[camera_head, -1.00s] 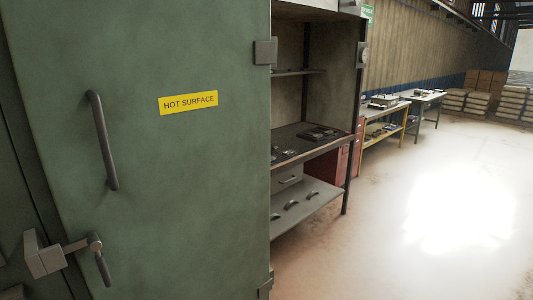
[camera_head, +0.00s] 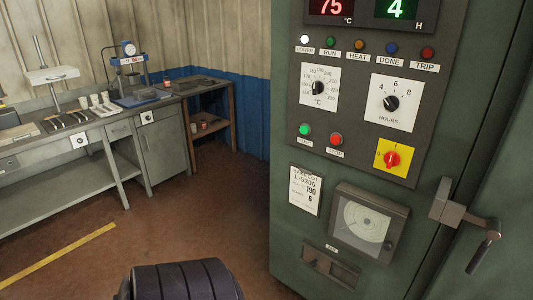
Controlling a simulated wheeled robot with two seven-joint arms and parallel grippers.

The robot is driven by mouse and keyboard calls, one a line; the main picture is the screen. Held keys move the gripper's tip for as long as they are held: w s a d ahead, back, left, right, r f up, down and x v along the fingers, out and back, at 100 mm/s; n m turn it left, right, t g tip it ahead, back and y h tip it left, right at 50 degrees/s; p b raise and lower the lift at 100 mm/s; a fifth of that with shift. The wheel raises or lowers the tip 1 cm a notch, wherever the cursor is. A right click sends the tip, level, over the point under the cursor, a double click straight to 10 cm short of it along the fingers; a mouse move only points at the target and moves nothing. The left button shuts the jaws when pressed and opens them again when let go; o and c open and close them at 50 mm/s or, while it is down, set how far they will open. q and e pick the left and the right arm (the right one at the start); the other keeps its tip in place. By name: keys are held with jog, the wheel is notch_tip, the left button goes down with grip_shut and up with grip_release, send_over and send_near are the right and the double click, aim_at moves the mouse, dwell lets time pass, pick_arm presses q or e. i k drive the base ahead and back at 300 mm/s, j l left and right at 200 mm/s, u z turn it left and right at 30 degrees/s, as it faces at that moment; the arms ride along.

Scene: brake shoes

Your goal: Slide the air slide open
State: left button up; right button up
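The air slide (camera_head: 330,267) is a small dark recessed slot with a metal plate in it, low on the green cabinet's control front in the head view. A small label sits just above it, too small to read surely. How far the slide stands open I cannot tell. Neither of my grippers is in view. A dark ribbed rounded part at the bottom edge looks like part of my own body.
Above the slide are a chart recorder (camera_head: 366,222), dials, buttons and a red-yellow switch (camera_head: 393,159). A door latch handle (camera_head: 463,222) sticks out at right. A grey workbench (camera_head: 60,185) stands at left. The brown floor between is mostly clear.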

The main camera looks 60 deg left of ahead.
aim_at(315, 259)
jog(key=u, duration=1.6)
